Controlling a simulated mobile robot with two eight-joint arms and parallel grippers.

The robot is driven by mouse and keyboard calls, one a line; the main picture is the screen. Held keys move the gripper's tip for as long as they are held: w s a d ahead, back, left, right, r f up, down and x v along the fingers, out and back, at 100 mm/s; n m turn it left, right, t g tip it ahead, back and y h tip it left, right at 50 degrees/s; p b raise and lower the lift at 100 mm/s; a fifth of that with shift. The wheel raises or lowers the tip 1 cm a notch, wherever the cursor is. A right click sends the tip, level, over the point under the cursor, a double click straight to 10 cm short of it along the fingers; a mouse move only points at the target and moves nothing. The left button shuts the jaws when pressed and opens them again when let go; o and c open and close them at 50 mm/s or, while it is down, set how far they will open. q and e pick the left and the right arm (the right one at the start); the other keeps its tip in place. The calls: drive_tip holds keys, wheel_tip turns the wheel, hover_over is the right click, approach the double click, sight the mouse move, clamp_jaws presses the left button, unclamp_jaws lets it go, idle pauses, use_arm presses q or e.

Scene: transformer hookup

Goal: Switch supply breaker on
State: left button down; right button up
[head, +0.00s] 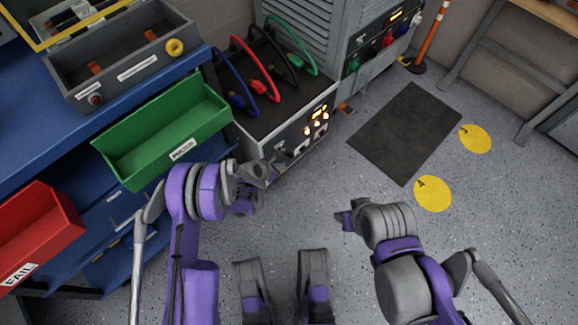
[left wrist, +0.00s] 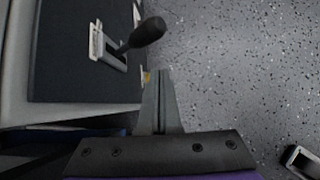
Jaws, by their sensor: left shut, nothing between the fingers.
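The supply breaker shows in the left wrist view as a lever with a black knob (left wrist: 148,31), sticking out of a slotted light plate (left wrist: 106,45) on a dark panel (left wrist: 65,60). Whether it stands at on or off I cannot read. In the head view the panel is on the front of the grey supply cabinet (head: 310,122). My left gripper (head: 268,172) is at this front's left end; in its wrist view its shut, empty fingers (left wrist: 160,78) are beside the lever, a little apart from the knob. My right gripper (head: 345,217) hangs over open floor; its jaws are unclear.
Blue, red, black and green cables (head: 262,75) stand on the cabinet top. A green PASS bin (head: 165,135) and a red FAIL bin (head: 35,235) are at the left. A dark mat (head: 407,132) and yellow floor discs (head: 433,194) lie right.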

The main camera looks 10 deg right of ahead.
use_arm(q)
drive_tip(key=a+r+p, duration=0.1)
drive_tip(key=a+r, duration=0.2)
drive_tip(key=a, duration=0.2)
drive_tip(key=shift+r, duration=0.4)
